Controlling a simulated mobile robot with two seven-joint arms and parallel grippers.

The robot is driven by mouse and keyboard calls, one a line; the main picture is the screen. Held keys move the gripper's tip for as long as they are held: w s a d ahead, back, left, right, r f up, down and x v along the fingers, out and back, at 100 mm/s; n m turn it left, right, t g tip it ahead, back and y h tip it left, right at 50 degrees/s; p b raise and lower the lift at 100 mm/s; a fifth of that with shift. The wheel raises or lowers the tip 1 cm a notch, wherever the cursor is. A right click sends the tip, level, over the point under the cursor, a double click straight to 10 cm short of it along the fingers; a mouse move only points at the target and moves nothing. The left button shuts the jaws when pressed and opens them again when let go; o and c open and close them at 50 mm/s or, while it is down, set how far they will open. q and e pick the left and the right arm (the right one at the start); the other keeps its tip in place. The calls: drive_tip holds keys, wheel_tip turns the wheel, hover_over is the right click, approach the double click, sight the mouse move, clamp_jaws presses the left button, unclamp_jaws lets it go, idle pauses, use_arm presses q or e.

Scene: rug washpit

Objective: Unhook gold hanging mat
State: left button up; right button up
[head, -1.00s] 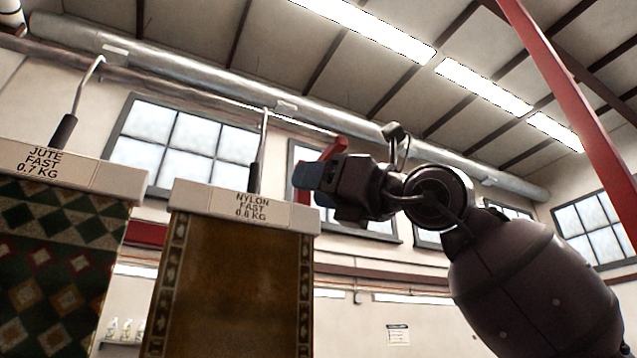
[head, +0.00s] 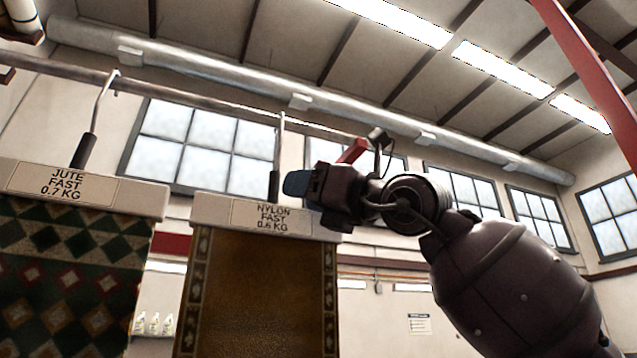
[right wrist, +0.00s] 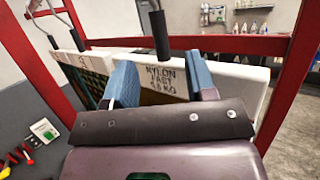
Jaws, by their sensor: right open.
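The gold hanging mat (head: 255,290) has a dark patterned border and hangs from a pale header bar (head: 215,207) marked NYLON FAST. A thin metal hook with a dark grip (head: 274,185) rises from the bar to an overhead rail (head: 215,103). My right gripper (head: 296,184) is just right of this grip in the head view. In the right wrist view, its blue fingers (right wrist: 160,84) are spread and empty. The NYLON header bar (right wrist: 230,78) and the dark grip (right wrist: 160,36) show beyond and between them. I cannot tell whether the fingers touch anything. My left gripper is not in view.
A green and red patterned mat (head: 65,280), labelled JUTE FAST, hangs close on the left from its own hook (head: 90,130). A red frame post (right wrist: 290,80) stands at the right of the wrist view. Bottles (head: 153,323) stand in the background.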

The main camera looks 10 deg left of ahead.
sight(278, 189)
drive_tip(key=shift+p+x, duration=0.65)
drive_tip(key=shift+x, duration=0.25)
drive_tip(key=shift+p+x, duration=0.45)
drive_tip(key=shift+x, duration=0.35)
drive_tip(key=shift+p+x, duration=0.5)
drive_tip(key=shift+x, duration=0.55)
drive_tip(key=shift+p+x, duration=0.45)
drive_tip(key=shift+x, duration=0.45)
clamp_jaws()
drive_tip(key=shift+r, duration=0.2)
